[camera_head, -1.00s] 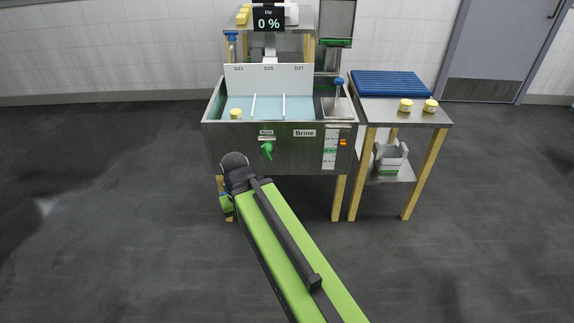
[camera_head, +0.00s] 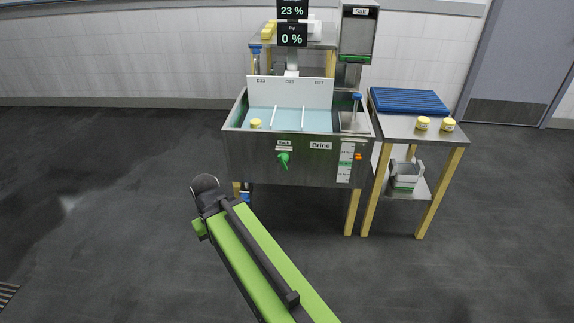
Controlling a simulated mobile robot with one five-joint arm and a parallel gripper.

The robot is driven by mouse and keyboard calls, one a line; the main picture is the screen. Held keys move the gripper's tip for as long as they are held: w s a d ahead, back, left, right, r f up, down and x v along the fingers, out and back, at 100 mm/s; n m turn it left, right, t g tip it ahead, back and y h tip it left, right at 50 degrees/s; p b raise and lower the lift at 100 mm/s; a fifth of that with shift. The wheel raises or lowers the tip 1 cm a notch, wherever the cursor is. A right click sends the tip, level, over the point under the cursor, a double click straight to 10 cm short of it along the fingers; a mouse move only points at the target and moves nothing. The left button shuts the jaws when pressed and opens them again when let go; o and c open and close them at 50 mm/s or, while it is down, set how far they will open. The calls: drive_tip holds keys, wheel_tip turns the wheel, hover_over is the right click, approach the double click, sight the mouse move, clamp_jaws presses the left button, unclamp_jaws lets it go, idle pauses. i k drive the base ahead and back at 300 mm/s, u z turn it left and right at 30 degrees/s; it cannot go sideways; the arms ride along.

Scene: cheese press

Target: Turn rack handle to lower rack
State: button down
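The green rack handle (camera_head: 284,160) sits on the front face of the steel brine tank (camera_head: 250,158), under a small label. Its grip slants down and slightly right. Blue liquid (camera_head: 262,118) fills the divided basin, and one yellow-lidded piece (camera_head: 256,123) shows at its left. The rack itself cannot be made out clearly. My green and black arm reaches up from the bottom, its dark end joint left of and below the handle, apart from it in the picture. My gripper's fingers cannot be made out; the arm's end seems to hide them.
A "Dip" display (camera_head: 292,35) reads 0 %, with a 23 % display (camera_head: 292,9) above. A salt dispenser (camera_head: 357,35) stands behind. A side table (camera_head: 400,127) at right holds a blue mat (camera_head: 409,101) and two yellow pieces. The floor at left is clear.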

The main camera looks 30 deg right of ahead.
sight(283, 160)
drive_tip(key=z, duration=0.05)
drive_tip(key=i, duration=1)
drive_tip(key=u, duration=0.05)
